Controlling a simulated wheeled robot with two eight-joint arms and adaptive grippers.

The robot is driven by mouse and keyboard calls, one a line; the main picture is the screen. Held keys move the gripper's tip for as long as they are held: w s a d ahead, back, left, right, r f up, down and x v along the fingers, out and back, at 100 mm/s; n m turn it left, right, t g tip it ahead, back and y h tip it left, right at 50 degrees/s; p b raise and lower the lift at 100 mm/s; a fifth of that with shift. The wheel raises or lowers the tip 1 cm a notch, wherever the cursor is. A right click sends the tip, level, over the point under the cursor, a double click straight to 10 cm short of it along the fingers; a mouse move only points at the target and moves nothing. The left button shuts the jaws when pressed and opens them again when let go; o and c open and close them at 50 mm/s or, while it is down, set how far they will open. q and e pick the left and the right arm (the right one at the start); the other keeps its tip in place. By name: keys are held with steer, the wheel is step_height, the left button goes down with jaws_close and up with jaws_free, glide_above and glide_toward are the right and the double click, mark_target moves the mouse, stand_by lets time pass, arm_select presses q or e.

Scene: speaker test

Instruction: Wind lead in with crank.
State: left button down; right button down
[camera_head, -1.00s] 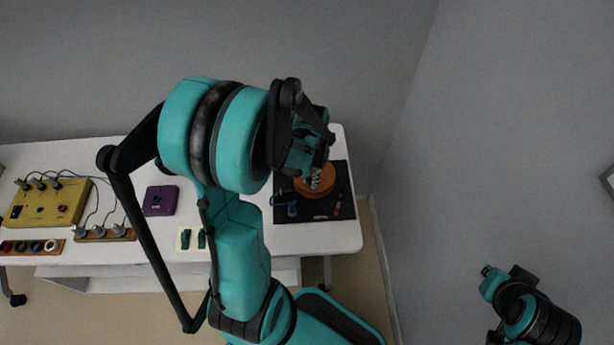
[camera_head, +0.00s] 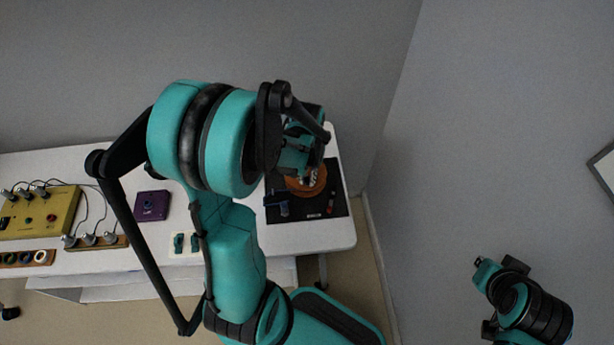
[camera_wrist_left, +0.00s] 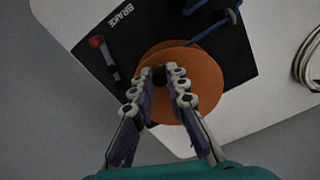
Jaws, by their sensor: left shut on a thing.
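An orange reel (camera_head: 318,188) sits on a black board (camera_head: 338,208) at the right end of the white table. In the left wrist view the orange reel (camera_wrist_left: 205,80) is a round disc on the black board (camera_wrist_left: 135,40), with "BRAKE" lettering and a red-tipped lever (camera_wrist_left: 101,48). My left gripper (camera_wrist_left: 167,78) is shut on the dark crank knob (camera_wrist_left: 176,69) over the disc. In the head view my left gripper (camera_head: 311,176) is above the reel, and the arm hides part of it.
A yellow panel (camera_head: 60,207) with plugs and grey leads, a purple box (camera_head: 152,205) and a small pale plate with two teal pieces (camera_head: 186,243) stand left on the table. A coiled pale cable (camera_wrist_left: 306,62) lies beside the board. A wall is to the right.

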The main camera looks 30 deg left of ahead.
arm_select(q)
steer(key=c, duration=1.5)
jaws_free()
step_height(320, 180, up, 12)
